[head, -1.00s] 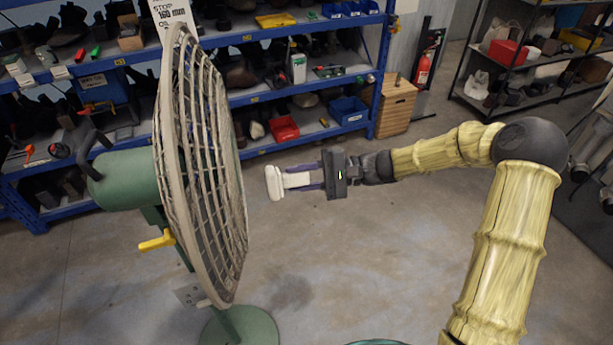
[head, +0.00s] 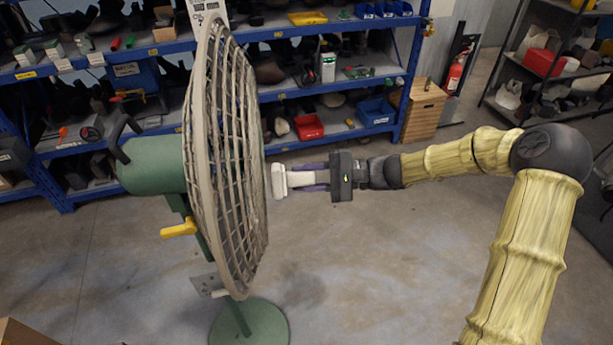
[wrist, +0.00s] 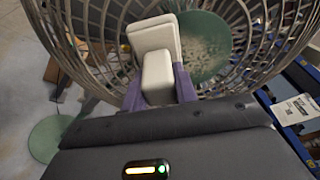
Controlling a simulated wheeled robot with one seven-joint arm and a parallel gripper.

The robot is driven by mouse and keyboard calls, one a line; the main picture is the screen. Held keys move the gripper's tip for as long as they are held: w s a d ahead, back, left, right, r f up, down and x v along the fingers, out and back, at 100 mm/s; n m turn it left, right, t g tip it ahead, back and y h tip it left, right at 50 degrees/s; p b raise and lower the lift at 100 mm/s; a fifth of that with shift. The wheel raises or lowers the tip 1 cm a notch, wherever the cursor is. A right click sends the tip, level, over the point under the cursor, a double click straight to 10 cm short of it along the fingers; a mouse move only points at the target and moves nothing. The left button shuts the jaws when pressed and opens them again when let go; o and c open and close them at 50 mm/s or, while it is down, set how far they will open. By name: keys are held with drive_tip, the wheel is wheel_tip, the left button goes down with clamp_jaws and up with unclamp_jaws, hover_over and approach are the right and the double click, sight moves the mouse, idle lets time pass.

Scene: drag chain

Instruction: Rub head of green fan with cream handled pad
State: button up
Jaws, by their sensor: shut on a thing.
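The green fan (head: 155,165) stands at the left in the head view, with its round wire cage facing right. A yellow lever (head: 179,229) sticks out below its head. My gripper (head: 312,179) is shut on the cream handled pad (head: 279,181), with its fingers around the handle. The pad faces the cage and looks very close to its right side; I cannot tell whether it touches. In the wrist view the pad (wrist: 153,37) is in front of the fan cage (wrist: 235,70), with a dusty green disc (wrist: 200,48) behind the wires.
A blue shelf unit (head: 412,60) with bins and tools stands behind the fan. A wooden cabinet (head: 423,110) and a fire extinguisher (head: 454,76) are at the back right. The floor (head: 380,270) between fan and arm is clear.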

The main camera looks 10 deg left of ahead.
drive_tip(key=shift+s+a, duration=0.1)
drive_tip(key=shift+a, duration=0.35)
idle(0.3)
drive_tip(key=shift+a, duration=0.1)
drive_tip(key=shift+s+a, duration=0.15)
drive_tip(key=shift+s, duration=0.15)
drive_tip(key=shift+a+b, duration=0.1)
drive_tip(key=shift+b, duration=0.2)
drive_tip(key=shift+a, duration=0.1)
drive_tip(key=shift+w, duration=0.15)
drive_tip(key=shift+w+a, duration=0.3)
drive_tip(key=shift+w, duration=0.6)
drive_tip(key=shift+w+a, duration=0.3)
drive_tip(key=shift+w, duration=0.6)
drive_tip(key=shift+w+a, duration=0.3)
drive_tip(key=shift+w, duration=0.3)
drive_tip(key=shift+w+a, duration=0.3)
drive_tip(key=shift+w, duration=0.35)
drive_tip(key=shift+w+a, duration=0.3)
drive_tip(key=shift+w, duration=0.3)
